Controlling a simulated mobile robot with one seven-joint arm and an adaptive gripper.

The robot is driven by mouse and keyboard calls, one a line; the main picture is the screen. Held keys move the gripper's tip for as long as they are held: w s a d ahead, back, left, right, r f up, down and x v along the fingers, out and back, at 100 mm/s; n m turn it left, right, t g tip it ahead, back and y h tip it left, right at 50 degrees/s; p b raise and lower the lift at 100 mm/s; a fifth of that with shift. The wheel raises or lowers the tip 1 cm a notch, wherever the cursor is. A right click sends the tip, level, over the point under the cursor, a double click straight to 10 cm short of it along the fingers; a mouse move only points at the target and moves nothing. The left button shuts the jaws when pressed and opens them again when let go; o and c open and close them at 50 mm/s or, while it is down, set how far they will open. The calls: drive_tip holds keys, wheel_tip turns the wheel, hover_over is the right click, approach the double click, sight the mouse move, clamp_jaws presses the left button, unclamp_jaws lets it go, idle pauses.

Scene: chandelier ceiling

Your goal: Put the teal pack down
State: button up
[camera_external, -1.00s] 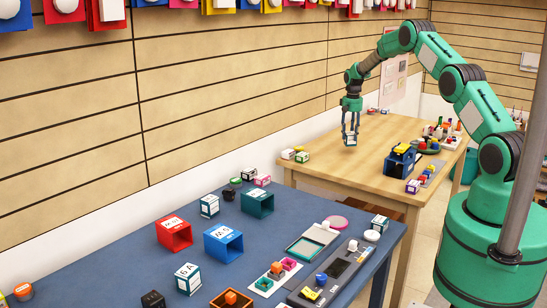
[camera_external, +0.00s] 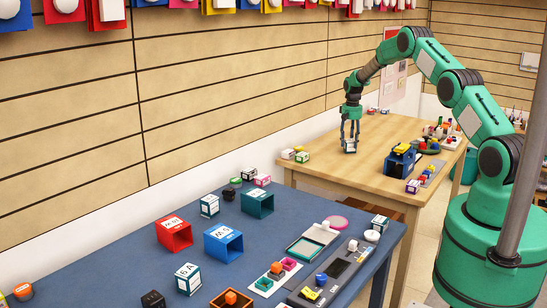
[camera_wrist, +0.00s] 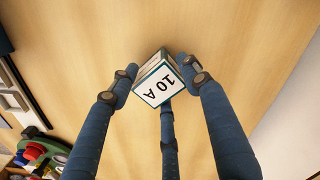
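The teal pack (camera_wrist: 158,88) is a small box with a white face marked "10 A" and dark teal edges. In the outside view the pack (camera_external: 350,148) is low between my fingertips, at or just above the wooden table top (camera_external: 320,172); I cannot tell if it touches. My gripper (camera_external: 350,144) points down over the table's left part. In the wrist view the three blue fingers of my gripper (camera_wrist: 158,75) close around the pack, with the tips against its sides. The pack's underside is hidden.
Small boxes (camera_external: 302,157) lie left of the gripper near the wall. A blue and black holder (camera_external: 400,162) stands to the right. Bare wood surrounds the pack. A blue table (camera_external: 130,262) with bins and boxes is in front.

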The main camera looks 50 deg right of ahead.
sight(350, 140)
drive_tip(key=shift+o, duration=0.4)
drive_tip(key=shift+r, duration=0.15)
wheel_tip(350, 140, up, 12)
drive_tip(key=p, duration=0.2)
idle(0.3)
drive_tip(key=shift+a+r, duration=0.1)
idle(0.5)
